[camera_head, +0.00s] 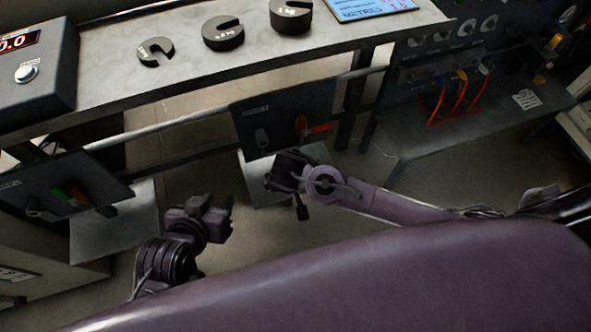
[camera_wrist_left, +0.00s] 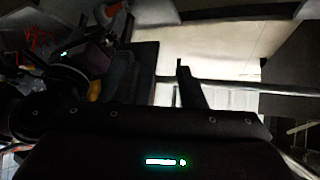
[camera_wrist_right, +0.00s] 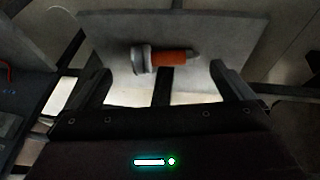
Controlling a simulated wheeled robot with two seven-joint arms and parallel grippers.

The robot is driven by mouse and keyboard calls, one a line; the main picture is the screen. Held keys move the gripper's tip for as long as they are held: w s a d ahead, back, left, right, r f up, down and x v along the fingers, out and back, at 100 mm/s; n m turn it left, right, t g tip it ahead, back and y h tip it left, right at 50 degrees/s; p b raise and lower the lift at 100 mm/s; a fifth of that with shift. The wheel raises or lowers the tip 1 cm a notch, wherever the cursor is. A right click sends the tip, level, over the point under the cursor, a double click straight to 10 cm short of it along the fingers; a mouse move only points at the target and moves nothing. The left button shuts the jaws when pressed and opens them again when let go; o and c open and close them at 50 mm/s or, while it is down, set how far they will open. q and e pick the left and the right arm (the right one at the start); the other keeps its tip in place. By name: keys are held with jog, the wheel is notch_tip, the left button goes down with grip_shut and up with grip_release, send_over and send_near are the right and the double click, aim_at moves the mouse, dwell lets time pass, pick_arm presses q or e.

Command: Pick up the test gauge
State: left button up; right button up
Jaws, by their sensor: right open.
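I cannot make out a test gauge for sure in any view. An orange part with a grey collar (camera_wrist_right: 165,60) shows in front of a grey panel (camera_wrist_right: 215,35) in the right wrist view, lying between and beyond my right fingers; I cannot tell whether it is the gauge. My right gripper (camera_wrist_right: 163,85) is open and empty; in the head view it (camera_head: 290,187) hangs below the bench, in front of a dark panel (camera_head: 265,105). My left gripper (camera_head: 226,216) is open and empty, low at the left of the right one; its fingers show apart in the left wrist view (camera_wrist_left: 153,80).
The grey bench (camera_head: 110,60) carries a display box (camera_head: 35,75), three dark slotted weights (camera_head: 155,50) and a blue card (camera_head: 375,6). Another dark panel (camera_head: 60,185) hangs under it at left. At right stands a panel with red cables (camera_head: 465,95). Floor below is open.

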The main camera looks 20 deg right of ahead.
jog(key=x, duration=0.1)
jog(key=b+x, duration=0.1)
jog(key=shift+w+a+f, duration=0.1)
jog(key=shift+w+f, duration=0.2)
jog(key=shift+b+x, duration=0.65)
jog(key=shift+x, duration=0.5)
jog(key=shift+w+f, duration=0.1)
jog(key=shift+w, duration=0.05)
pick_arm(q)
jog(key=w+r+t+h, duration=0.1)
jog(key=w+r+t, duration=0.2)
jog(key=r, duration=0.5)
jog(key=w+r+t+h, duration=0.2)
jog(key=w+r+t, duration=0.2)
jog(key=r, duration=0.5)
jog(key=shift+d+r+t, duration=0.15)
jog(key=shift+d+t, duration=0.3)
jog(key=shift+t, duration=0.55)
pick_arm(e)
jog(key=shift+c, duration=0.4)
jog(key=c, duration=1)
jog(key=shift+o, duration=0.2)
